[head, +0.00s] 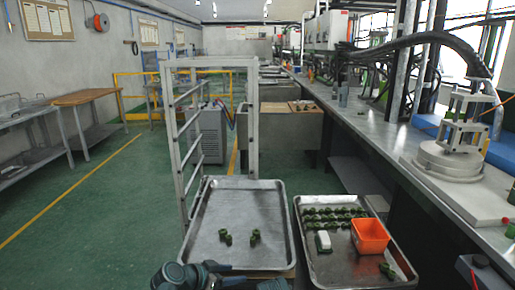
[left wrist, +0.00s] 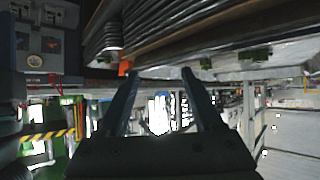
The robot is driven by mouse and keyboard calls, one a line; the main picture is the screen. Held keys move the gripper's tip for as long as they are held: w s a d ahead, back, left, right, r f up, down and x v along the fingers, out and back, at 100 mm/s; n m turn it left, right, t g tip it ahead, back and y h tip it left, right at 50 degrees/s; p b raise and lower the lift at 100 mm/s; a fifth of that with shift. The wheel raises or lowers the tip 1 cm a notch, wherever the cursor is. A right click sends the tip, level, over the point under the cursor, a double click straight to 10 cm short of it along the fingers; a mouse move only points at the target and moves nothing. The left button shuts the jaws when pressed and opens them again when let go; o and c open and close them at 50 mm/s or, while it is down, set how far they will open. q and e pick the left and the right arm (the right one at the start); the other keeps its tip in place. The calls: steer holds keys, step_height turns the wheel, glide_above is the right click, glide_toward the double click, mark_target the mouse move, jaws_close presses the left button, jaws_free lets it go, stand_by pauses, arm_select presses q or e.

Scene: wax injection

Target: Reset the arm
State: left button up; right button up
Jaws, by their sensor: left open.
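My left gripper (head: 240,282) shows in part at the bottom edge of the head view, just below the near edge of the left metal tray (head: 203,222). In the left wrist view its two long fingers (left wrist: 160,74) stand apart with nothing between them. Several small dark green parts (head: 254,236) lie on the left tray, away from the gripper. My right gripper is in neither view.
The right metal tray (head: 329,268) holds rows of green parts (head: 335,214), an orange box (head: 370,237) and a small white and green object (head: 323,241). A metal rack frame (head: 252,125) stands behind the left tray. A long workbench (head: 385,138) runs along the right. Green floor (head: 110,230) is clear at left.

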arm_select(q)
steer(key=s+d+f+n+g+y, duration=0.15)
steer(key=s+f+g+y, duration=0.3)
steer(key=s, duration=0.45)
steer(key=s+f+n+g+y, duration=0.3)
steer(key=s+f+g+y, duration=0.15)
steer(key=s, duration=0.35)
step_height(320, 180, up, 14)
steer(key=p, duration=1.4)
steer(key=shift+t+p, duration=0.4)
